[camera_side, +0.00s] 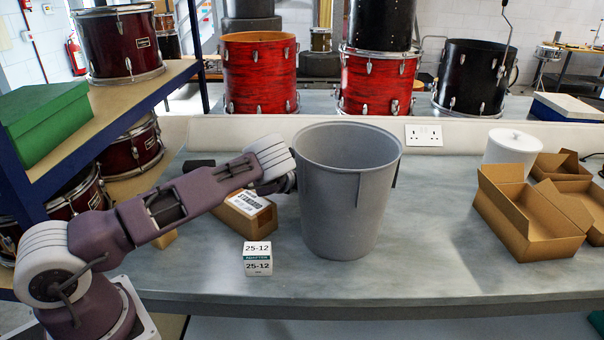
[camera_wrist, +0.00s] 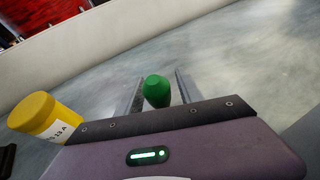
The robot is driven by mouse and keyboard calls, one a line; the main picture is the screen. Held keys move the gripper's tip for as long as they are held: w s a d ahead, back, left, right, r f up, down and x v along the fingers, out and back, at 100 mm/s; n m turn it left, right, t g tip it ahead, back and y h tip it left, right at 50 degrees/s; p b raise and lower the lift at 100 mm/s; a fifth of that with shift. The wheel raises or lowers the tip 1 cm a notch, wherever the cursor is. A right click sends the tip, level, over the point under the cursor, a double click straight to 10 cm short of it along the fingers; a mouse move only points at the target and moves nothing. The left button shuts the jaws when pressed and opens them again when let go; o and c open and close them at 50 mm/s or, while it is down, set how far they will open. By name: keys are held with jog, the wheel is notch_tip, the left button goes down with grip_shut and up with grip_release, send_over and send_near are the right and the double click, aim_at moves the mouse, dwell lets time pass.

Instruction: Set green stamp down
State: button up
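The green stamp (camera_wrist: 157,91) shows in the wrist view as a small green knob between my two fingers. My gripper (camera_wrist: 160,86) has its fingers spread on either side of the stamp, with a narrow gap visible beside it, so it looks open around it. The stamp's lower part is hidden by the gripper body. In the side view my gripper and the stamp are hidden behind the grey bin (camera_side: 345,200).
A yellow cylinder (camera_wrist: 44,116) with a label stands left of my gripper. The side view shows a labelled carton (camera_side: 250,215), a small white-and-green box (camera_side: 257,258), open cardboard boxes (camera_side: 530,215) and a white lidded pot (camera_side: 511,150). The bench front right is clear.

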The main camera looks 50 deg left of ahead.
jog(key=shift+r, duration=0.2)
jog(key=v, duration=0.4)
jog(key=shift+s+d, duration=0.1)
jog(key=shift+s, duration=0.05)
jog(key=s+r+n+g+y, duration=0.1)
jog(key=s+r+n, duration=0.3)
jog(key=r+n, duration=0.3)
jog(key=s+r+n+g+y, duration=0.1)
jog(key=s+r+n+g, duration=0.15)
jog(key=r+n, duration=0.45)
jog(key=s+d+r+n+g+h, duration=0.1)
jog(key=s+d+r+n+h, duration=0.1)
jog(key=s+d+r+n, duration=0.35)
jog(key=s+d+r+n+h, duration=0.25)
jog(key=s+d, duration=0.35)
jog(key=s, duration=0.4)
jog(key=s+d+r+n+g+h, duration=0.1)
jog(key=s+d+r+n+h, duration=0.1)
jog(key=s+d+r+n, duration=0.4)
jog(key=s+d+f+n, duration=0.1)
jog(key=s+d, duration=0.2)
jog(key=s, duration=0.5)
jog(key=s+d+f+n+g, duration=0.1)
jog(key=s+d+f+n, duration=0.1)
jog(key=s, duration=0.7)
jog(key=shift+d+n, duration=0.3)
jog(key=shift+d, duration=0.25)
